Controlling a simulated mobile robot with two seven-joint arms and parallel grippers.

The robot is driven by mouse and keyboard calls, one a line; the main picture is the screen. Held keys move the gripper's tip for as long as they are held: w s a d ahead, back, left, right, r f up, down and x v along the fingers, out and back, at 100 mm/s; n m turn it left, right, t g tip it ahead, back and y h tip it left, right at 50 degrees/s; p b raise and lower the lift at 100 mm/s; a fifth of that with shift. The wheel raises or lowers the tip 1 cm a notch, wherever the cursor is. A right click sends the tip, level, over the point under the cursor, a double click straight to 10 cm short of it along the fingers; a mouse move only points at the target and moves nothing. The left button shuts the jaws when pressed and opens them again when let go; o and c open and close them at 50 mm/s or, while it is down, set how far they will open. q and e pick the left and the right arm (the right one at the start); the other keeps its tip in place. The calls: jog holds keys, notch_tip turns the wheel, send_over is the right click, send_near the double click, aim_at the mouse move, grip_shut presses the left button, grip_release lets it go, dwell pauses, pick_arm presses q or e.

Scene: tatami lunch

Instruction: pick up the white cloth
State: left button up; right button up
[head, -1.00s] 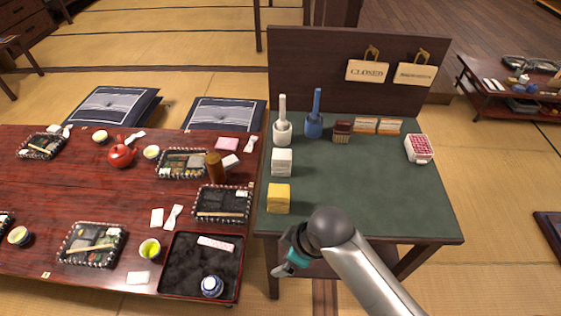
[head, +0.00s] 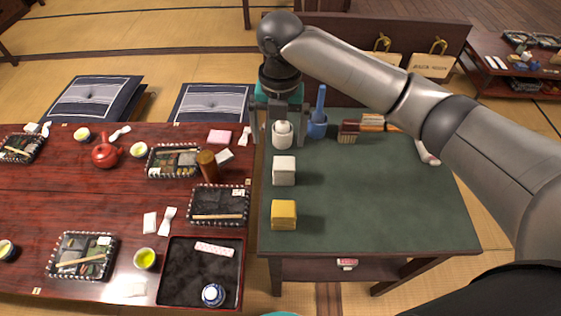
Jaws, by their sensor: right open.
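The white cloth (head: 284,170) is a small folded block on the green table top, near its left edge. My right gripper (head: 278,133) points down over the white holder, behind the white cloth. Its two fingers are spread apart, one to each side of the holder in the picture, and nothing is between them that I can tell is held. A teal sliver at the bottom edge may be part of my left gripper; its jaws are out of view.
My arm hides part of the back right and the signs. The red low table (head: 120,215) with trays adjoins on the left. The green table's front right (head: 400,215) is clear.

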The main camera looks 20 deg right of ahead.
aim_at(284, 163)
jog(key=shift+n, duration=0.3)
jog(key=f, duration=0.3)
jog(key=f+b, duration=0.1)
jog(key=f, duration=0.2)
jog(key=w+d+f+b, duration=0.1)
jog(key=f, duration=0.2)
jog(key=shift+d+f+b, duration=0.15)
jog(key=shift+f+b, duration=0.4)
jog(key=shift+f, duration=0.8)
jog(key=shift+d+f+b, duration=0.1)
jog(key=shift+f+b, duration=0.45)
jog(key=shift+f, duration=0.75)
jog(key=shift+c, duration=0.2)
jog(key=c, duration=1.3)
jog(key=shift+r, duration=0.15)
